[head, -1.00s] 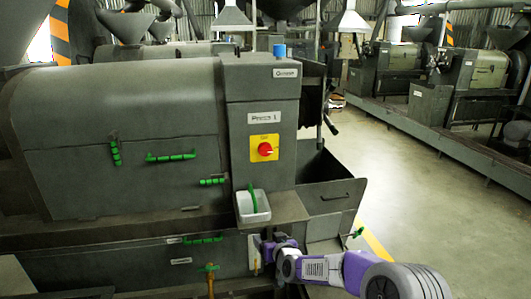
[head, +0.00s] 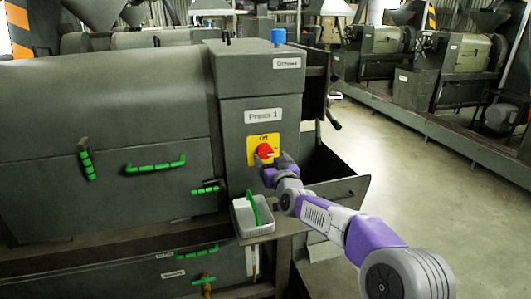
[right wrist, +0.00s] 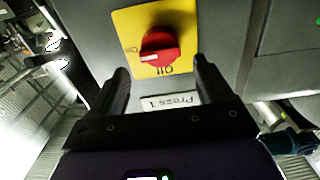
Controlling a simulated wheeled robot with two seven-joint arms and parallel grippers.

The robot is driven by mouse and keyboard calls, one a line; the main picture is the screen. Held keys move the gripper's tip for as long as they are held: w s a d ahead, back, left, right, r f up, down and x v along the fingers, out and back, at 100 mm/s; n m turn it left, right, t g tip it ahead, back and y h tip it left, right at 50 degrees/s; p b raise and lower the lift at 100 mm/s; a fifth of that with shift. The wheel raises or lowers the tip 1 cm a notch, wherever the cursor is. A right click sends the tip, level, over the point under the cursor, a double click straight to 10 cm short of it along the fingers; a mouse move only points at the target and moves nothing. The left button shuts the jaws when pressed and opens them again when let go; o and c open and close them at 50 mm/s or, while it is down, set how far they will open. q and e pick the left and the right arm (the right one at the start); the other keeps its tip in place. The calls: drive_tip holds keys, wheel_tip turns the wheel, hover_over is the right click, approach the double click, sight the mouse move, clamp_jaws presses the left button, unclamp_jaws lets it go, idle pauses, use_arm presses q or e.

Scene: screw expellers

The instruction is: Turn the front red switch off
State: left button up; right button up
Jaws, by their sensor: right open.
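The red switch (head: 265,151) is a round knob on a yellow plate (head: 249,142) on the front of the grey press cabinet labelled Press 1. In the right wrist view the red knob (right wrist: 160,47) shows just ahead of my fingers, with a pale mark on its handle and lettering on the plate. My right gripper (head: 272,165) is at the lower edge of the plate in the head view. In the right wrist view its two fingers (right wrist: 161,80) are apart, with nothing between them, and the knob lies beyond the tips. My left gripper is not in view.
A white bin (head: 252,214) with a green handle sits on a ledge below the switch. Green handles (head: 155,166) stick out from the machine's doors at left. A grey hopper (head: 335,182) juts out at right. The floor (head: 405,165) beyond is clear.

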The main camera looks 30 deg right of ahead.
sight(267, 154)
drive_tip(key=shift+x, duration=2.25)
drive_tip(key=shift+a+f, duration=0.1)
drive_tip(key=shift+f, duration=0.05)
drive_tip(key=c, duration=0.9)
drive_tip(key=shift+c, duration=0.2)
